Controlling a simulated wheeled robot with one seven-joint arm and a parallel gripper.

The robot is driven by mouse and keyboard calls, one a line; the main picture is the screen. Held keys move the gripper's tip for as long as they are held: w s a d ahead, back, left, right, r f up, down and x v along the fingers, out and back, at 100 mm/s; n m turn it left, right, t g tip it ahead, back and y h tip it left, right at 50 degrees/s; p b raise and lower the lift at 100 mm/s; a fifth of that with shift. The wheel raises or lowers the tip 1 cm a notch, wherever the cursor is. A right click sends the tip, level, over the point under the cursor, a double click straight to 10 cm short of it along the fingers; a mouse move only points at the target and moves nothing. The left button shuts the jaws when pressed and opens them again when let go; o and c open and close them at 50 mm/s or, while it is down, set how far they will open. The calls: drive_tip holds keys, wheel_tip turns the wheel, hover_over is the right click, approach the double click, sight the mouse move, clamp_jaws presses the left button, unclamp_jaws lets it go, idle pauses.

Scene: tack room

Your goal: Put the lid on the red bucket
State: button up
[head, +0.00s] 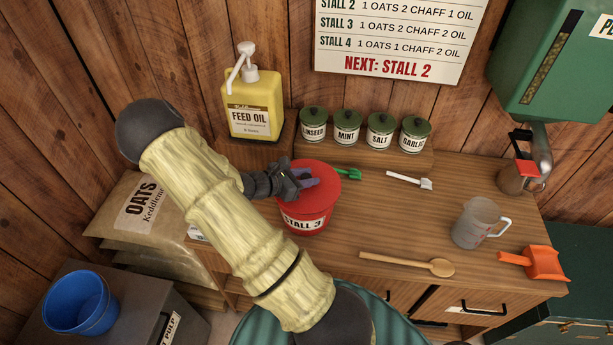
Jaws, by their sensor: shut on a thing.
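The red bucket (303,221), labelled STALL 3, stands upright on the wooden counter. A flat red lid (322,190) covers its top and looks about level; I cannot tell whether it is fully seated all round. My gripper (305,179) is over the left-middle of the lid, shut on it. The fingers and wrist hide the part of the lid that is held and some of its left rim.
A yellow feed oil jug (254,106) and several green-lidded jars (346,127) stand behind. A green scoop (348,174) lies close right of the bucket. A clear jug (476,223), wooden spoon (408,264) and orange scoop (541,263) are farther right.

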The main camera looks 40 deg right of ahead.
drive_tip(key=shift+f+b, duration=0.5)
drive_tip(key=shift+f, duration=0.15)
drive_tip(key=o, duration=0.7)
drive_tip(key=shift+p+v, duration=3)
drive_tip(key=shift+v, duration=2.55)
